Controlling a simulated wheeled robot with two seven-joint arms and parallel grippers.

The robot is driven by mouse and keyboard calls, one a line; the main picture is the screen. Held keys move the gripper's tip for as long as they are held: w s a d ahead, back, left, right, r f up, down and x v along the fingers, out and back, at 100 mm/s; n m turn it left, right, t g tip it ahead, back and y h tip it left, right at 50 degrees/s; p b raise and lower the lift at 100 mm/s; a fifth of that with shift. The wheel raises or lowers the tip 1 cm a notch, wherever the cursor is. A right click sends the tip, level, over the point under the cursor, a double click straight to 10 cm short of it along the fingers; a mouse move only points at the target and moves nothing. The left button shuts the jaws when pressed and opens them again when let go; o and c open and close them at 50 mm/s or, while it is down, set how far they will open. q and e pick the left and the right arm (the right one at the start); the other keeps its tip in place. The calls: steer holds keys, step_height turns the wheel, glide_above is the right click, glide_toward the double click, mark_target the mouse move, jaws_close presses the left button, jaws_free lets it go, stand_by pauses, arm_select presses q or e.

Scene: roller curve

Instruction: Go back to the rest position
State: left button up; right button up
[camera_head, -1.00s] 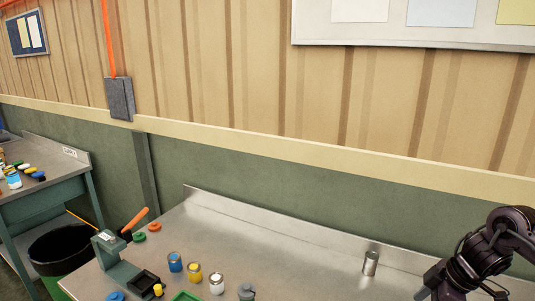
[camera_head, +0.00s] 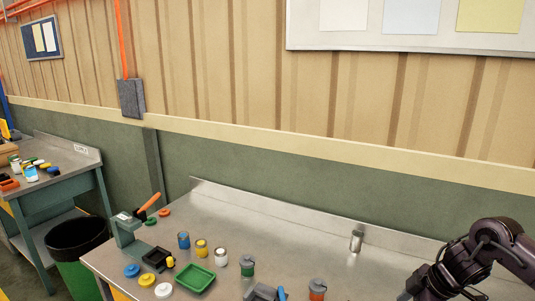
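My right arm comes in from the right edge, with its dark gripper end (camera_head: 412,291) low at the bottom right over the metal workbench (camera_head: 310,235). The fingertips are cut off or too dark to read, so I cannot tell whether it is open or holds anything. My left gripper is not in view.
On the bench stand blue (camera_head: 183,240), yellow (camera_head: 202,248) and white (camera_head: 221,257) pots, a green tray (camera_head: 195,279), a lever press (camera_head: 126,230) and a metal can (camera_head: 356,241). A green bin (camera_head: 77,250) and second bench (camera_head: 60,184) are left.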

steer(key=s+a+f+t+y, duration=0.1)
steer(key=a+f+t, duration=0.2)
steer(key=a, duration=1)
steer(key=s+a+f+t, duration=0.1)
steer(key=a+f+t, duration=0.15)
steer(key=a, duration=0.95)
steer(key=s+d+f+m+g+h, duration=0.1)
steer(key=s+d+m+g+h, duration=0.1)
steer(key=s+d+m, duration=0.5)
steer(key=s+d+f+m+g+h, duration=0.1)
steer(key=s+d+m+g+h, duration=0.25)
steer(key=s, duration=0.65)
steer(key=s+f+b, duration=0.3)
steer(key=f+b, duration=0.4)
steer(key=f, duration=3.1)
steer(key=s+d+f+g+b, duration=0.1)
steer(key=s+d+f+b, duration=0.2)
steer(key=s+f, duration=1.5)
step_height(320, 180, down, 4)
steer(key=shift+s+r+g+y+b, duration=0.15)
steer(key=shift+g+y+b, duration=0.25)
steer(key=shift+b, duration=0.65)
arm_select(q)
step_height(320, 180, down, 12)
arm_select(e)
steer(key=shift+s, duration=0.3)
steer(key=shift+c, duration=0.2)
